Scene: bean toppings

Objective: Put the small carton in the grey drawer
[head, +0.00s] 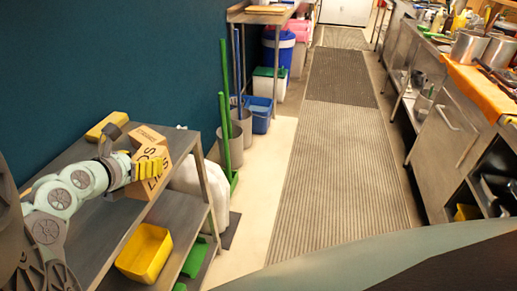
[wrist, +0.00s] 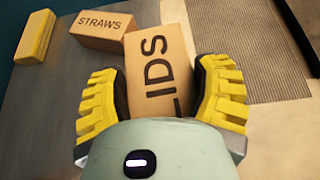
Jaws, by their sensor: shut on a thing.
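My gripper (head: 146,171) is shut on a brown carton marked LIDS (head: 152,153), over the left metal table. The wrist view shows the yellow-padded fingers (wrist: 164,88) on either side of the LIDS carton (wrist: 160,62). A second brown carton, marked STRAWS (wrist: 106,30), lies just beyond it; it also shows in the head view (head: 147,136). I cannot tell which carton the task calls small. On the right, a grey metal unit has a front with a bar handle (head: 446,118); that front looks shut. I cannot tell if it is the grey drawer.
A yellow block (head: 106,126) lies at the back of the metal table (head: 100,225). A yellow tub (head: 144,253) sits on its lower shelf. A green-handled broom (head: 225,120) and bins stand beyond. The floor mat (head: 335,170) between the counters is clear.

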